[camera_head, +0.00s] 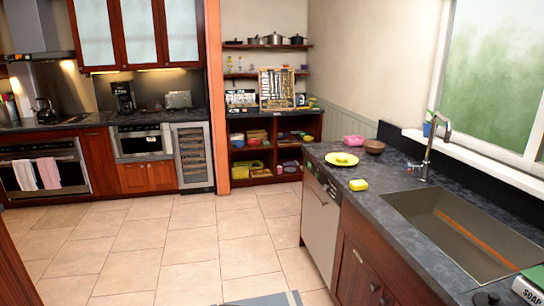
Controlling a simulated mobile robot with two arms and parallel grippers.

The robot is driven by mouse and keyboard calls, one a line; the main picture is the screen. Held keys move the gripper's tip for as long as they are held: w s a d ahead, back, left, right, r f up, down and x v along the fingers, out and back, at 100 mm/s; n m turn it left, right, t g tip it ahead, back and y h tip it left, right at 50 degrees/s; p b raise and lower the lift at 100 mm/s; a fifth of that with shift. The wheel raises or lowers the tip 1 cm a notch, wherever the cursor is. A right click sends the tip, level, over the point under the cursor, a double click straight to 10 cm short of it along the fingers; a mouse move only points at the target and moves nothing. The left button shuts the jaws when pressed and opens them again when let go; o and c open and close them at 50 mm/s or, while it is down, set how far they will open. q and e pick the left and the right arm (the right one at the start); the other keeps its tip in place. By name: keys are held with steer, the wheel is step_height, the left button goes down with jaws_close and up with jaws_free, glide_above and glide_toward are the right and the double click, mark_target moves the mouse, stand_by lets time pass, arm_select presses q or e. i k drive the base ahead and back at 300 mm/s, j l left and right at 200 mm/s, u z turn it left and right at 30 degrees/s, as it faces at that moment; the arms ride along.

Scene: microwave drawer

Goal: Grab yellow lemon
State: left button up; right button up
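A yellow plate (333,160) lies on the dark countertop at the right, near its far end. A small yellow thing (345,157) rests on the plate; it may be the lemon, but it is too small to tell for sure. A separate yellow block (358,185), like a sponge, lies on the counter nearer than the plate. Neither of my grippers shows in this view.
A pink bowl (354,140) and a brown bowl (374,146) stand behind the plate. A sink (470,235) with a faucet (432,145) is nearer on the same counter. A dishwasher (320,218) fronts it. The tiled floor (180,245) is open at the left.

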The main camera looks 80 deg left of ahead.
mark_target(341, 158)
steer(key=u, duration=2.15)
steer(key=i+z, duration=0.2)
steer(key=z, duration=0.2)
steer(key=i+j+z, duration=0.2)
steer(key=z, duration=0.2)
